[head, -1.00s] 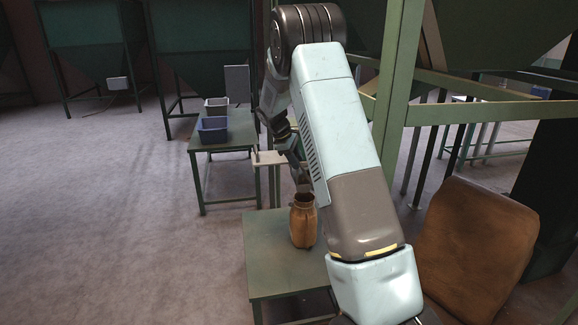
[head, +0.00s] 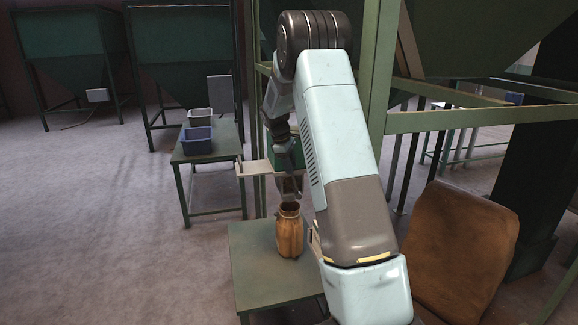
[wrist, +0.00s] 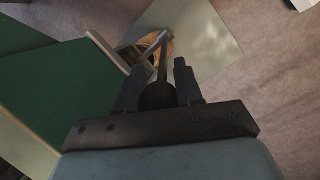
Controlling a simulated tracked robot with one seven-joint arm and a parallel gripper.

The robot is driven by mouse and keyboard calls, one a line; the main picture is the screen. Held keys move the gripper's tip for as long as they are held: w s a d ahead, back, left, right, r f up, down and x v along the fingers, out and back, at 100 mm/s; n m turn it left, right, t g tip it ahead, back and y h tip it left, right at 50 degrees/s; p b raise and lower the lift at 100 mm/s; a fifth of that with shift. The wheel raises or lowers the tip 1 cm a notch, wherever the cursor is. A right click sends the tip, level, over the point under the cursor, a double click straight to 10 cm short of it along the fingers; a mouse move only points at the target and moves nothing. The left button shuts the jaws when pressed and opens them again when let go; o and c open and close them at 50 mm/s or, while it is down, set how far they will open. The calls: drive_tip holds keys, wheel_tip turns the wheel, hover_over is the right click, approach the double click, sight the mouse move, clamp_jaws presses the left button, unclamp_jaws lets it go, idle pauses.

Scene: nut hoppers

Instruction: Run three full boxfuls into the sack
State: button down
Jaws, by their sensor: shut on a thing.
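The sack (head: 289,236) is brown, stands upright and open-mouthed on a low green table (head: 250,262), and is partly visible in the wrist view (wrist: 154,44). Just above its mouth hangs a spout (head: 290,186), below a green box-like body (head: 288,152), which seems to be the large green panel (wrist: 60,90) in the wrist view. My gripper (wrist: 157,82) is shut on a dark round knob (wrist: 157,96) with a thin rod (wrist: 163,58) running from it. In the head view my gripper (head: 281,132) is small and partly hidden by my arm. The fill inside box and sack cannot be seen.
A blue bin (head: 198,139) and a pale bin (head: 199,117) stand on a green table (head: 222,150) behind at left. Green frame posts (head: 379,100) rise close to my arm. A brown padded shape (head: 455,250) is at right. The floor at left is clear.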

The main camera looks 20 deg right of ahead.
drive_tip(key=shift+s+d, duration=0.1)
drive_tip(key=c, duration=0.8)
unclamp_jaws()
drive_tip(key=shift+o, duration=0.2)
drive_tip(key=v, duration=1.1)
drive_tip(key=shift+r, duration=0.4)
